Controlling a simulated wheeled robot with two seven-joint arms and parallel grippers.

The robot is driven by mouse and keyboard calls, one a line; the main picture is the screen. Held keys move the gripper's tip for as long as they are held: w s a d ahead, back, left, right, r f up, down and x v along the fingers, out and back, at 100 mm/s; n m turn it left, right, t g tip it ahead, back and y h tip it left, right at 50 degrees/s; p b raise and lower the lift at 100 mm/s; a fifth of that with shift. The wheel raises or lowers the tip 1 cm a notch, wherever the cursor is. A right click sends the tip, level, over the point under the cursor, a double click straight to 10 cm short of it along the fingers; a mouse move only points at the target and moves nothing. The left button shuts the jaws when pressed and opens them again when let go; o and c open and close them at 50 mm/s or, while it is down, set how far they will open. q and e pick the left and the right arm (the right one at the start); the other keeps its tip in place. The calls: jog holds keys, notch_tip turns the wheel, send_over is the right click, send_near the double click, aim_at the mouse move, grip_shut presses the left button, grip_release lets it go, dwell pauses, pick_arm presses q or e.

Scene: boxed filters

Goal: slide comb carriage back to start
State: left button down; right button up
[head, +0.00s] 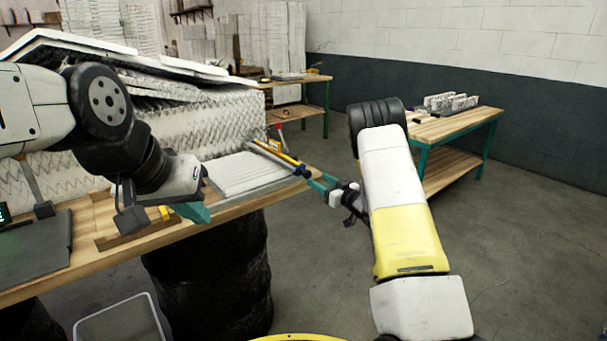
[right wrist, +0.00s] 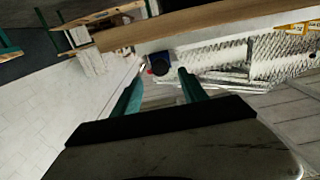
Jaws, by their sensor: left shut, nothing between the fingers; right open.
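The comb carriage (head: 278,153) looks like a yellow bar with dark parts, lying across the right end of a white ribbed panel (head: 240,172) on the workbench. A dark knob (head: 304,171) is at its near end. My right gripper (head: 320,184) is at the bench's right end, close to this knob. In the right wrist view, my open right gripper (right wrist: 160,92) has a round blue-black knob (right wrist: 160,63) showing between and beyond its fingers. I cannot tell whether they touch. My left gripper (head: 192,212) is shut and empty over the bench's front edge, left of the panel.
A large pleated white filter block (head: 205,123) with loose panels on top stands behind the ribbed panel. A dark mat (head: 40,248) lies at the bench's left. A black drum (head: 215,275) stands below. Another table (head: 455,125) is at right, with open floor between.

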aim_at(309, 175)
jog(key=x, duration=0.7)
jog(key=shift+w+a, duration=0.25)
grip_shut()
dwell(1.1)
